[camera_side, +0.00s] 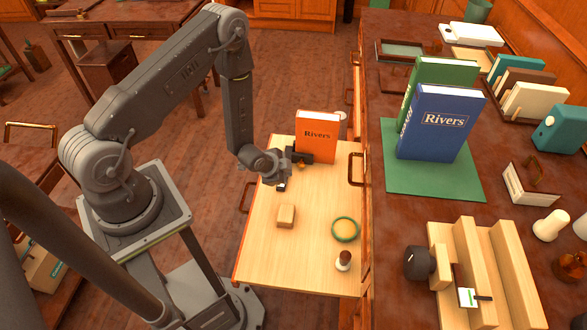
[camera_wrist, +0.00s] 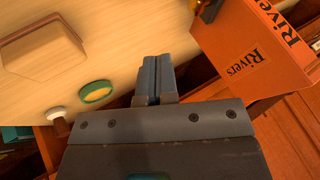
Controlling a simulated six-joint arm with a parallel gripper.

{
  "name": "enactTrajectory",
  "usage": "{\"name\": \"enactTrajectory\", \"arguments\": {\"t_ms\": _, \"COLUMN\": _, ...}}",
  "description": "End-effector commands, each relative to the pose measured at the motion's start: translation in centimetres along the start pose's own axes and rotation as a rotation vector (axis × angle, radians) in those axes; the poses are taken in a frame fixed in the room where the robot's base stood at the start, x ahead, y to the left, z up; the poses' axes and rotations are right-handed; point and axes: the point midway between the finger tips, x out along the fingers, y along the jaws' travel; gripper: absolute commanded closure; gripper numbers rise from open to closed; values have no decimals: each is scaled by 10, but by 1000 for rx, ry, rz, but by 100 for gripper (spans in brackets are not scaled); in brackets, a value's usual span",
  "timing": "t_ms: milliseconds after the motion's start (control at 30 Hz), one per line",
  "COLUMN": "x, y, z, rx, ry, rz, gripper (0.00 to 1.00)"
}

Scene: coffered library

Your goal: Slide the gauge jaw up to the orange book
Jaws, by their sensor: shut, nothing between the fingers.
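The orange book (camera_side: 317,137), lettered "Rivers", stands upright on a pale wooden board (camera_side: 315,275). It also shows at the right of the wrist view (camera_wrist: 255,50). My gripper (camera_side: 281,186) is over the board, in front and left of the book. In the wrist view its fingers (camera_wrist: 155,75) are together with nothing between them. A wooden stepped fixture (camera_side: 500,285) with a dark round knob (camera_side: 417,262) sits on the desk at lower right; it may be the gauge, but I cannot tell which part is the jaw. A dark piece (camera_side: 298,154) is by the book's base, partly hidden.
On the board are a tan block (camera_side: 286,215), a green ring (camera_side: 345,229) and a small white-and-brown piece (camera_side: 343,261). The desk to the right holds a blue book (camera_side: 440,125) and a green book (camera_side: 445,70) on a green mat (camera_side: 400,180).

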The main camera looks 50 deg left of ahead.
Motion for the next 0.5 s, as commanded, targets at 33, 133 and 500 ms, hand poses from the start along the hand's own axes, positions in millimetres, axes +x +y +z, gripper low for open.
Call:
{"name": "enactTrajectory", "arguments": {"t_ms": 33, "x": 8, "y": 1, "z": 0, "rx": 0, "ry": 0, "rz": 1, "gripper": 100}}
{"name": "enactTrajectory", "arguments": {"t_ms": 133, "x": 28, "y": 1, "z": 1, "rx": 0, "ry": 0, "rz": 1, "gripper": 100}}
{"name": "enactTrajectory", "arguments": {"t_ms": 500, "x": 92, "y": -8, "z": 0, "rx": -2, "ry": 1, "rz": -4, "gripper": 100}}
